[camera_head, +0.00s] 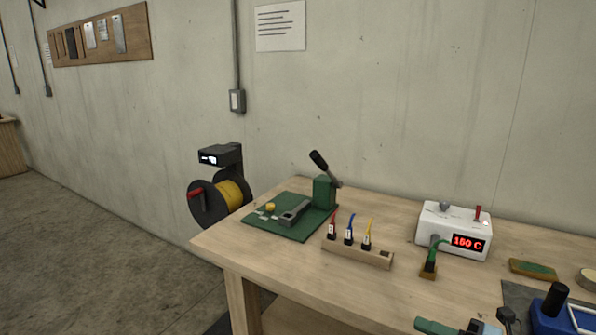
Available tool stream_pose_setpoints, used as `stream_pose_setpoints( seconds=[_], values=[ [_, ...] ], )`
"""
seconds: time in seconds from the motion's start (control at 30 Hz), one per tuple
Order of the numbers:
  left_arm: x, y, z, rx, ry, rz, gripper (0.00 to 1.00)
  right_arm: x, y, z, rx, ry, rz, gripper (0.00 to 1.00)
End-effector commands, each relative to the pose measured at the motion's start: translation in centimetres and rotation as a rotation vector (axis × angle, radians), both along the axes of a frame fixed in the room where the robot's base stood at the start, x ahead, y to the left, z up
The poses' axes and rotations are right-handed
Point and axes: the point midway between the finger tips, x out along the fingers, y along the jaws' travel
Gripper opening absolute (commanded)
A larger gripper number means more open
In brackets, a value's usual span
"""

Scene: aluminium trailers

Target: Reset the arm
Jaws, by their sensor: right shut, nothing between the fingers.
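My right gripper (478,327) shows only as a small grey piece at the bottom edge, right of centre. It is shut and empty, and most of it is cut off by the frame. My left gripper is not in view. A green bench press (324,192) stands on a green mat (303,235) at the back of the wooden table, well away from my gripper. Its black-tipped lever (324,166) slants up to the left.
A cable reel (208,205) stands at the left. The table's middle front is clear.

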Motion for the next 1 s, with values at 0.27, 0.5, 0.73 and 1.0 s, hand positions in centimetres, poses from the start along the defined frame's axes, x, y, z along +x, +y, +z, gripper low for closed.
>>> stream_pose_setpoints(
  seconds=[0.27, 0.5, 0.73, 1.0],
  values=[
    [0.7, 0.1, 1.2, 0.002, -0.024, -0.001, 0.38, -5.1, 1.3, -8.6, 0.635, 0.450, -0.314, 0.00],
    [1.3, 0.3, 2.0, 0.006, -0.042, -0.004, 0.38, -13.6, 0.9, -19.3, 1.072, 0.921, -0.714, 0.00],
    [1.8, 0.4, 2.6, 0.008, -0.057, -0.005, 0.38, -24.5, 2.3, -27.4, 1.342, 1.323, -1.082, 0.00],
    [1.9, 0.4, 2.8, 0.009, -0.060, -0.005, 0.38, -31.0, 4.0, -30.3, 1.454, 1.530, -1.270, 0.00]
  ],
)
